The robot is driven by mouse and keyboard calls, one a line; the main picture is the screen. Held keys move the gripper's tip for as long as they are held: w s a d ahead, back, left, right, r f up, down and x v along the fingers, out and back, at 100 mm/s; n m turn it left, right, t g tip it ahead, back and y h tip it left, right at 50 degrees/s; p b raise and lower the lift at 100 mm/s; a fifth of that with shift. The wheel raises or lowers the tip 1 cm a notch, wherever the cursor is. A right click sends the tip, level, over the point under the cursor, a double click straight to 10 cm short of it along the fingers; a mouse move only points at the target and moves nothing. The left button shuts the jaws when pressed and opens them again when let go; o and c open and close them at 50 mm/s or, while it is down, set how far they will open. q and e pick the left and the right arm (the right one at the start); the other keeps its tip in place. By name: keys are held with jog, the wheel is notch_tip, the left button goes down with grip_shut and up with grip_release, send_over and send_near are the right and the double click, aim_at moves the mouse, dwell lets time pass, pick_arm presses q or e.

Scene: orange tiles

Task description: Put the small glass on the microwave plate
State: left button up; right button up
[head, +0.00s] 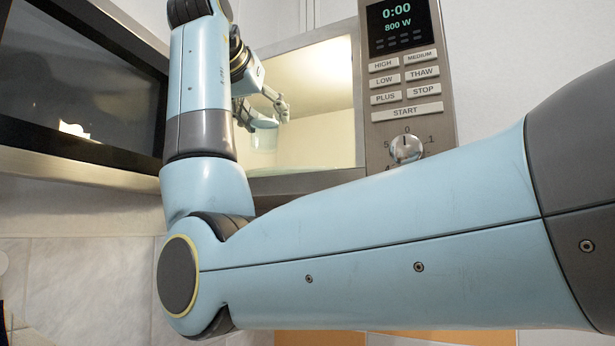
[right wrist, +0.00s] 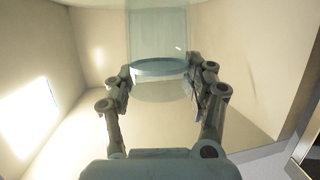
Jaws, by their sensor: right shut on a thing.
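The small glass (head: 263,141) is clear with a bluish tint and hangs inside the open microwave in the head view. In the right wrist view, the glass (right wrist: 158,38) lies between the two fingers of the right gripper (right wrist: 166,76). My left gripper is out of view.
The microwave's control panel (head: 406,85) stands right of the opening, with its knob (head: 406,149) below the buttons. The open dark door (head: 75,90) is at the left. The lit cavity wall (head: 320,85) is close around the gripper. Tiled wall lies below.

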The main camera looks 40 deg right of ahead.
jog(key=p+x, duration=0.2)
jog(key=x, duration=0.3)
jog(key=r+p+x, duration=0.1)
jog(key=p+x, duration=0.2)
jog(key=x, duration=0.3)
jog(key=r+p+x, duration=0.1)
jog(key=p+x, duration=0.1)
jog(key=x, duration=0.4)
jog(key=shift+w+d+r+p, duration=0.2)
jog(key=shift+d+p, duration=0.15)
jog(key=shift+d, duration=0.15)
jog(key=shift+f, duration=0.2)
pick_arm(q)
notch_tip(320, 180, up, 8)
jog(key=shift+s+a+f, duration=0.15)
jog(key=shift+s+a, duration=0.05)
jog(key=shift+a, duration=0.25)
pick_arm(e)
jog(key=shift+a, duration=0.15)
jog(key=o, duration=1.6)
jog(key=shift+f, duration=0.15)
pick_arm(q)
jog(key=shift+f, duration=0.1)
